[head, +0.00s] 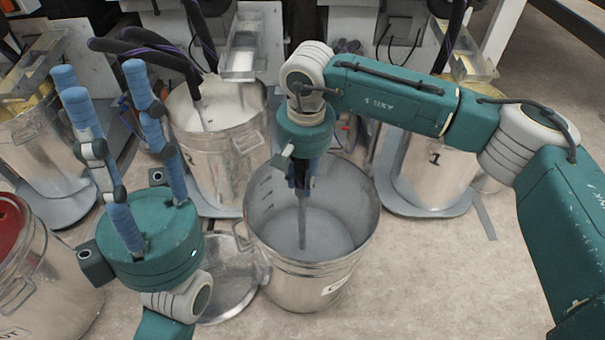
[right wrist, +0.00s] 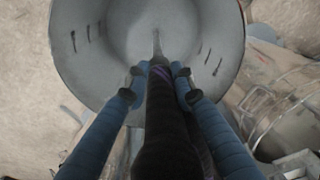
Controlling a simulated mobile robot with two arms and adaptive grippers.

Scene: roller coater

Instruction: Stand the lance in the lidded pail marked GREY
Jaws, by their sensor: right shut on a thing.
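The lance (head: 303,222) hangs roughly upright inside an open metal pail (head: 262,215) with a grey interior. The pail's front label is partly visible and starts with "G". My right gripper (head: 300,182) is shut on the lance, over the pail's mouth. In the right wrist view the dark lance (right wrist: 160,125) runs between the fingers (right wrist: 157,82) down into the pail (right wrist: 90,75). I cannot tell whether its tip touches the bottom. A round metal lid (head: 228,302) lies on the floor left of the pail. My left gripper (head: 98,75) is open and empty, left of the pail.
A pail with red contents (head: 75,285) stands at front left. Behind are a pail marked 2 (head: 235,155) with dark hoses or rods in it, a pail marked 1 (head: 430,170), and another at far left (head: 45,155). The floor at front right is clear.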

